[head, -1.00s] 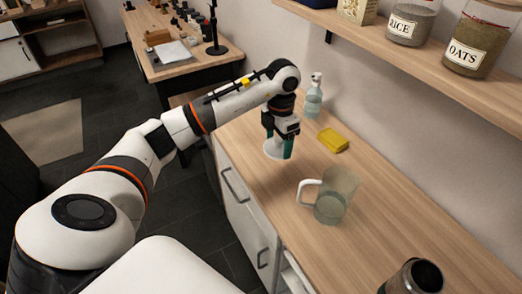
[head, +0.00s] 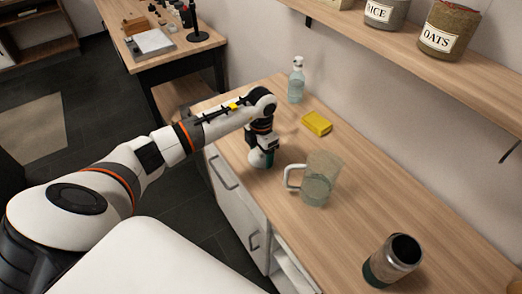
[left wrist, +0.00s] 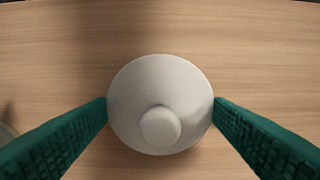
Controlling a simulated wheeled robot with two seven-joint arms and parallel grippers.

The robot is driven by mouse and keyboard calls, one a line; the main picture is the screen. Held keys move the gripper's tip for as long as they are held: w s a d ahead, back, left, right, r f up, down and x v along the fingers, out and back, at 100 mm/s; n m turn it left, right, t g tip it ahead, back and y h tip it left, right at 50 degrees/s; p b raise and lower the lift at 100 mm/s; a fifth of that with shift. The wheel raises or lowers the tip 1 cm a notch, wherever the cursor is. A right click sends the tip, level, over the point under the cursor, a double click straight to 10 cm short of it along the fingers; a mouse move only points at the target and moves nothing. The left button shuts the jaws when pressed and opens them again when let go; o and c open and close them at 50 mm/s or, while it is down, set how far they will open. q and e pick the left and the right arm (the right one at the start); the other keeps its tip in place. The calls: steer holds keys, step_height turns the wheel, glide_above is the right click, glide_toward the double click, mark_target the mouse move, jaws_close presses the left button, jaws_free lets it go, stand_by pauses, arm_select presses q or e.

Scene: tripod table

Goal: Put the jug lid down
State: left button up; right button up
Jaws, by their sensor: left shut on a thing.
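My left gripper (head: 262,160) is low over the wooden counter, to the left of the jug. In the left wrist view its two green fingers (left wrist: 160,103) are shut on the sides of the jug lid (left wrist: 160,80), a round, pale disc with a knob. In the head view the lid is mostly hidden by the gripper. I cannot tell whether the lid touches the counter. The clear jug (head: 319,182) stands upright and open at the top, its white handle facing left toward the gripper. My right gripper is not in view.
A yellow sponge (head: 317,123) and a spray bottle (head: 296,82) are behind the gripper. A shelf (head: 430,70) with jars hangs above. The counter's left edge is close to the gripper.

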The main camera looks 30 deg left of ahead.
arm_select(q)
steer(key=shift+f, duration=0.1)
steer(key=o, duration=0.9)
steer(key=shift+o, duration=0.2)
steer(key=shift+r, duration=0.3)
step_height(320, 180, up, 12)
steer(key=b, duration=0.2)
steer(key=shift+f+b, duration=0.15)
steer(key=shift+b, duration=0.15)
